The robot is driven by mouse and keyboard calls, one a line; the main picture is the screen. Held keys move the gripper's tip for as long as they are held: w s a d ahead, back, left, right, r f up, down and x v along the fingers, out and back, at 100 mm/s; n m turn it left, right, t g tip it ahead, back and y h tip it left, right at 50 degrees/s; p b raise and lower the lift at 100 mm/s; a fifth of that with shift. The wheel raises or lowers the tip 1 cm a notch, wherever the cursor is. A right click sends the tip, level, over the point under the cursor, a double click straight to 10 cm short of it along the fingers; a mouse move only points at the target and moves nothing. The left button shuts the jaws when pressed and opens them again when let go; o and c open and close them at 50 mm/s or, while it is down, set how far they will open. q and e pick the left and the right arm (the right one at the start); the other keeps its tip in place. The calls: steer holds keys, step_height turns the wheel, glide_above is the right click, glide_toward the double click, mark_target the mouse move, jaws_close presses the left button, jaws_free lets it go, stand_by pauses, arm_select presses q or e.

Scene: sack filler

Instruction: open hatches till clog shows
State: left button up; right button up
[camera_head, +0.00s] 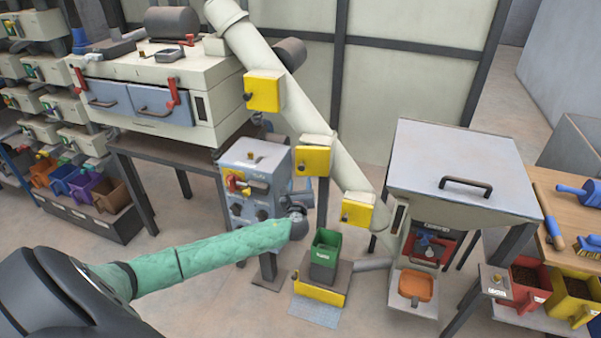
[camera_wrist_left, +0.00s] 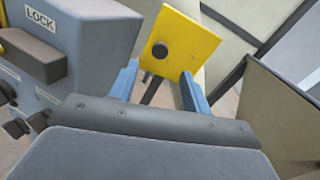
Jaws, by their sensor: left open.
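A pale slanting chute pipe (camera_head: 292,110) carries three yellow hatches: upper (camera_head: 264,92), middle (camera_head: 312,158) and lower (camera_head: 357,211). Each has a dark knob, and all three look shut; no clog shows. My left gripper (camera_head: 299,206) is at the end of the green-sleeved arm, below the middle hatch in the picture and right of the grey lock box (camera_head: 252,165). In the left wrist view its two blue fingers (camera_wrist_left: 161,88) are apart and empty. A yellow hatch (camera_wrist_left: 178,38) with a dark knob lies beyond them, apparently the middle one. My right gripper is out of view.
A green bin (camera_head: 325,255) stands on a yellow-fronted base below the chute. A lidded hopper (camera_head: 465,170) stands at right, with an orange tray (camera_head: 416,285) beneath it. The lock box (camera_wrist_left: 75,40) is close at left in the wrist view. Open floor lies in front.

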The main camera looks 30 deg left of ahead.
mark_target(302, 169)
arm_select(q)
steer(key=p+x, duration=0.2)
steer(key=x, duration=0.4)
steer(key=shift+w+a+r, duration=0.1)
steer(key=shift+w+a, duration=0.05)
steer(key=shift+w, duration=0.05)
steer(key=shift+w+a, duration=0.25)
steer(key=shift+w, duration=0.25)
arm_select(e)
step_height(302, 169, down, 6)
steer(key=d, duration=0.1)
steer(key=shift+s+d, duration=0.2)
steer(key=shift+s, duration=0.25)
arm_select(q)
jaws_close()
